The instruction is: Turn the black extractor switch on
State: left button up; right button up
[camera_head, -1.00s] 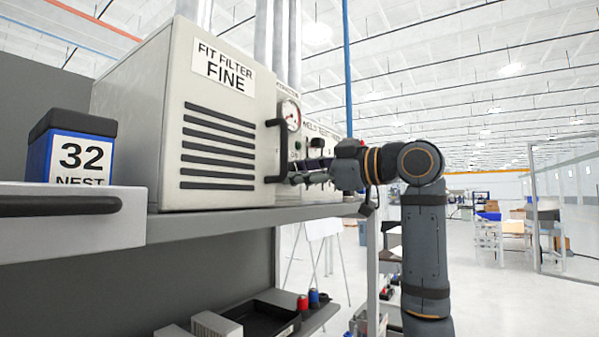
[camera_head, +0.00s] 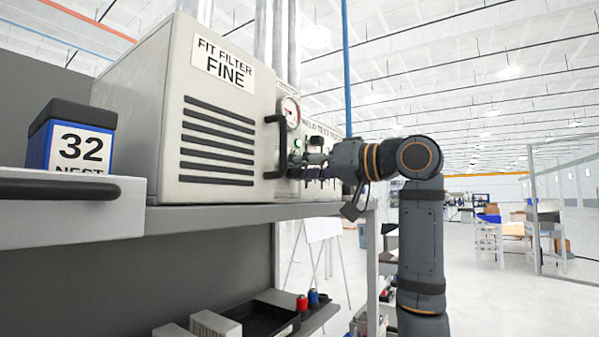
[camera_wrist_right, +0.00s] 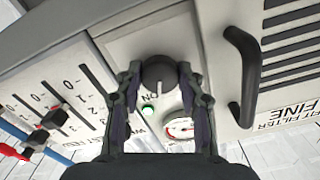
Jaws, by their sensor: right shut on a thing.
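The black extractor switch (camera_wrist_right: 159,72) is a round knob on the pale front panel of the extractor box, seen in the right wrist view. A white mark on its face points down in that view, toward the ON lettering and a lit green lamp (camera_wrist_right: 148,112). My right gripper (camera_wrist_right: 160,76) has one finger on each side of the knob and is shut on it. In the head view the right gripper (camera_head: 302,160) is at the panel beside the black handle, and hides the knob. My left gripper is in neither view.
The black handle (camera_wrist_right: 242,75) stands out close to the right gripper. A round gauge (camera_wrist_right: 181,128) is near the lamp. A neighbouring panel (camera_wrist_right: 60,105) carries sliders. The box stands on a grey shelf (camera_head: 240,211); a blue bin marked 32 (camera_head: 78,145) is at left.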

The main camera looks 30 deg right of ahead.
jog(key=m, duration=0.2)
jog(key=m+b, duration=0.1)
jog(key=m, duration=0.1)
jog(key=shift+f+m, duration=0.2)
jog(key=shift+m, duration=0.1)
dwell(0.5)
jog(key=o, duration=1.2)
jog(key=shift+r, duration=0.1)
jog(key=shift+c, duration=0.2)
jog(key=v, duration=1.2)
